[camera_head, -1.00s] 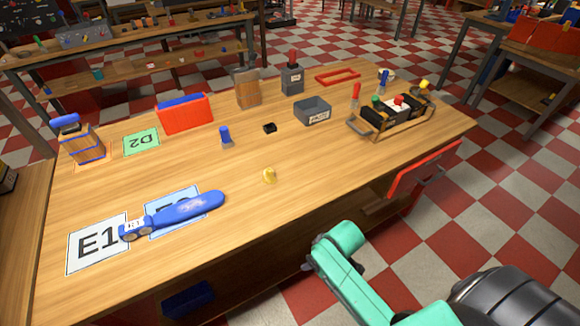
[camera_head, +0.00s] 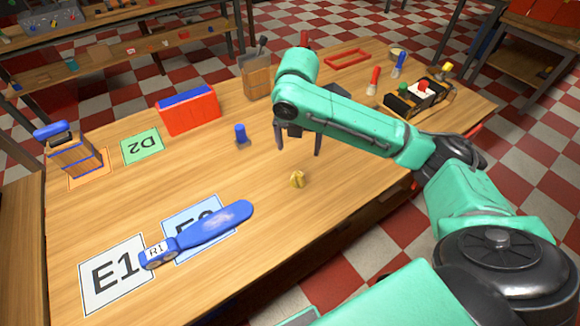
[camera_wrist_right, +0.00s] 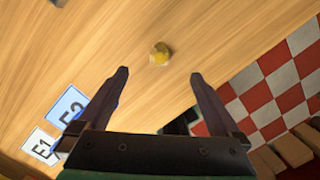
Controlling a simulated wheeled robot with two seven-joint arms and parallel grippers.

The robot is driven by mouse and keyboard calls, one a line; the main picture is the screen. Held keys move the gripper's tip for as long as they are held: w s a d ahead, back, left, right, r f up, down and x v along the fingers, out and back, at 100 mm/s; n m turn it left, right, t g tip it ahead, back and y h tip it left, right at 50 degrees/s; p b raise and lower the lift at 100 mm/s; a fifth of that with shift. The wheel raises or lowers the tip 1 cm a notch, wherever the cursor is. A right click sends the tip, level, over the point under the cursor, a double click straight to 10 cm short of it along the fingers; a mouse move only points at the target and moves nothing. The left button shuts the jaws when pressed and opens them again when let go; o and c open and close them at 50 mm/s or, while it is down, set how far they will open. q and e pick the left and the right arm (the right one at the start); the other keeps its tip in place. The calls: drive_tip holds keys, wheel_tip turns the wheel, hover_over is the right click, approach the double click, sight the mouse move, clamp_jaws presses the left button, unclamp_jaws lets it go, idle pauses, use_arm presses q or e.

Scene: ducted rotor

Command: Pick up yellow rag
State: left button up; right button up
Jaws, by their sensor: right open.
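The yellow rag (camera_head: 297,179) is a small crumpled lump on the wooden table (camera_head: 130,200), near its middle front. It also shows in the right wrist view (camera_wrist_right: 160,54), beyond the fingertips and roughly between their lines. My right gripper (camera_head: 298,142) hangs above the table behind the rag, fingers pointing down. In the right wrist view the gripper (camera_wrist_right: 158,74) is open, with nothing between its two dark fingers. The rag is apart from the fingers. My left gripper is not in view.
A blue tool labelled R1 (camera_head: 205,232) lies across the E1 card (camera_head: 112,275) and its neighbouring blue card. A blue-topped peg (camera_head: 241,135), a red box (camera_head: 188,115) and a tool rack (camera_head: 425,98) stand farther back. The table around the rag is clear.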

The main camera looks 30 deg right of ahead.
hover_over(298, 174)
drive_tip(key=f, duration=0.4)
drive_tip(key=s+f, duration=0.1)
drive_tip(key=f, duration=0.1)
drive_tip(key=shift+d+f, duration=0.15)
drive_tip(key=shift+f, duration=0.2)
drive_tip(key=f, duration=0.2)
drive_tip(key=f+p, duration=0.1)
drive_tip(key=f, duration=0.1)
drive_tip(key=w+f, duration=0.1)
drive_tip(key=f, duration=0.2)
drive_tip(key=shift+w, duration=0.1)
drive_tip(key=shift+r, duration=0.1)
drive_tip(key=c, duration=1.4)
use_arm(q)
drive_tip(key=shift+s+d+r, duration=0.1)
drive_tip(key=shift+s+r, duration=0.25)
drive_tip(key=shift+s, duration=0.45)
use_arm(e)
wheel_tip(298, 174, up, 20)
drive_tip(key=shift+c, duration=0.2)
